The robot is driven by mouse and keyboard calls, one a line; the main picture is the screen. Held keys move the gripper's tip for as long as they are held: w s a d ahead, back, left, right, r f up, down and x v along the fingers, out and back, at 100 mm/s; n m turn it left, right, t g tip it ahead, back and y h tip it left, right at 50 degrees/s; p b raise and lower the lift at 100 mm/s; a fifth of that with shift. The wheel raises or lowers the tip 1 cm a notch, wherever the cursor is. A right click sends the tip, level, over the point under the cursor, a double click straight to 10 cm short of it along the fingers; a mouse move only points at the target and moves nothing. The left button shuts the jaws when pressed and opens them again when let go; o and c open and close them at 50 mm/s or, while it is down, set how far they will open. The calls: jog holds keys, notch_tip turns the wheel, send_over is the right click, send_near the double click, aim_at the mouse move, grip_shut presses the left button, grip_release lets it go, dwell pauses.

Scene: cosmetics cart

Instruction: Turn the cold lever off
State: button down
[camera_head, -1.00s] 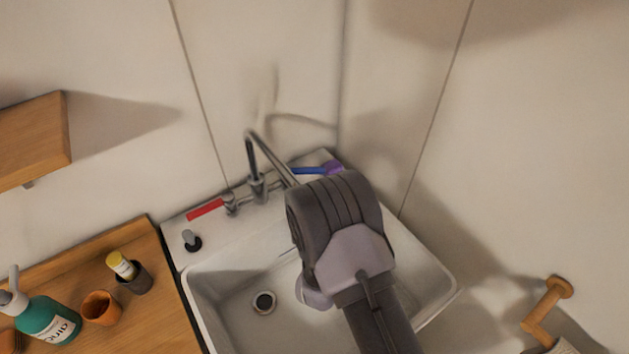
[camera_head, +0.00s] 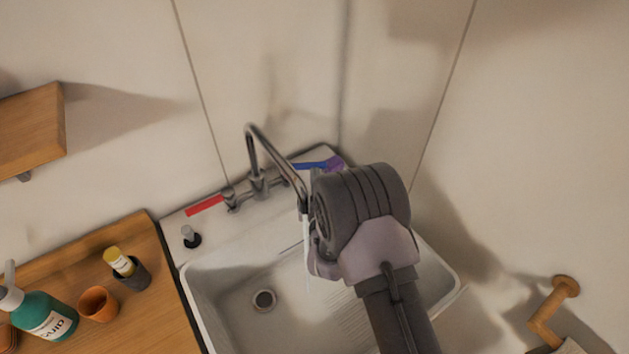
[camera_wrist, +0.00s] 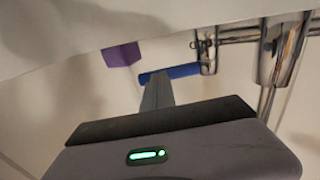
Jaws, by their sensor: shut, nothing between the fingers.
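The blue cold lever (camera_head: 311,165) sticks out to the right of the faucet (camera_head: 257,183) at the back of the sink. In the wrist view the blue lever (camera_wrist: 184,72) lies just past the closed fingers of my gripper (camera_wrist: 158,82). The fingertips overlap its left part there; I cannot tell whether they touch. In the head view my wrist hides the fingers. The red lever (camera_head: 205,206) points left. A thin pale stream (camera_head: 307,250) shows below the spout's end, seemingly running water.
A purple block (camera_wrist: 122,54) sits by the blue lever's free end. The curved spout stands close left of my wrist. A wooden counter (camera_head: 70,268) with a teal bottle (camera_head: 42,314) and cups is left. A wooden holder (camera_head: 548,310) is on the right wall.

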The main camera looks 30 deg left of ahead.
aim_at(320, 168)
jog(key=w+n+g+y+b, duration=0.2)
jog(key=b, duration=0.1)
jog(key=shift+f+y, duration=0.3)
jog(key=n+g+y+b, duration=0.1)
jog(key=w+a+n+g+y+b, duration=0.1)
jog(key=g+b, duration=0.1)
jog(key=shift+w+n, duration=0.25)
jog(key=shift+n, duration=0.05)
jog(key=shift+w+a+r+b, duration=0.2)
jog(key=shift+w+a+b, duration=0.1)
jog(key=shift+b, duration=0.45)
jog(key=shift+r, duration=0.15)
